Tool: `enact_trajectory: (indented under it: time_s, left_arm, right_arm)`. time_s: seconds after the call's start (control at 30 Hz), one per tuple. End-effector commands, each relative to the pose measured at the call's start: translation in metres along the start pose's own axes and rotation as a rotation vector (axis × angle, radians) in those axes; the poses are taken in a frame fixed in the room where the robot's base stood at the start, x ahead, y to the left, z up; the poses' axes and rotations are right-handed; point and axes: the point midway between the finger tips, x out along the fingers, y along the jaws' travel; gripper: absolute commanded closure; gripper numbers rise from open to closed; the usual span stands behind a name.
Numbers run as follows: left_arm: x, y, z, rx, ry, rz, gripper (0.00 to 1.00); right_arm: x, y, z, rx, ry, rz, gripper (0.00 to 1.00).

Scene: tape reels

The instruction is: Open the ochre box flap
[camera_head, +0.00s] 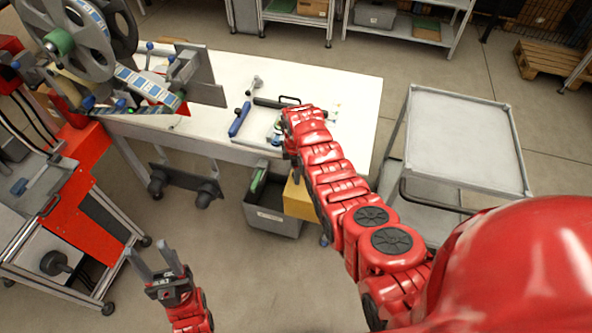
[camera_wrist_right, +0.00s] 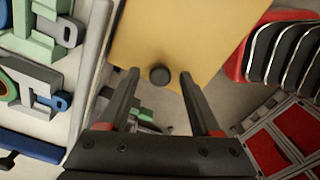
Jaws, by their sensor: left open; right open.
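The ochre box (camera_head: 299,198) shows beneath the table's front edge in the head view, partly hidden by my right arm. In the right wrist view its ochre panel (camera_wrist_right: 185,35) fills the top middle, with a round dark knob (camera_wrist_right: 160,75) near its lower edge. My right gripper (camera_wrist_right: 159,73) is open, with one fingertip to each side of the knob; I cannot tell whether they touch it. My left gripper (camera_head: 156,264) is open and empty above the floor at the lower left, far from the box.
The white table (camera_head: 345,95) carries a blue-handled tool (camera_head: 239,119) and other small items. A grey bin (camera_head: 272,217) stands beside the box. A grey cart (camera_head: 465,135) stands to the right. A reel machine (camera_head: 75,40) stands at the left. Floor around my left gripper is clear.

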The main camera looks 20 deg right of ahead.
Motion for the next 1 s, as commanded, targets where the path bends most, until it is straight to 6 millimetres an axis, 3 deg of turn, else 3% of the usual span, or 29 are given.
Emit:
enact_trajectory:
  time_s: [0.1,0.43,1.0]
  left_arm:
    - [-0.0001,0.0,0.0,0.0,0.0,0.0,0.5]
    - [-0.0001,0.0,0.0,0.0,0.0,0.0,0.5]
    - [0.0,0.0,-0.0001,0.0,0.0,0.0,0.5]
  right_arm:
    - [-0.0001,0.0,0.0,0.0,0.0,0.0,0.39]
    - [-0.0004,0.0001,0.0,0.0,0.0,0.0,0.99]
    - [-0.0007,0.0004,0.0001,0.0,0.0,0.001,1.0]
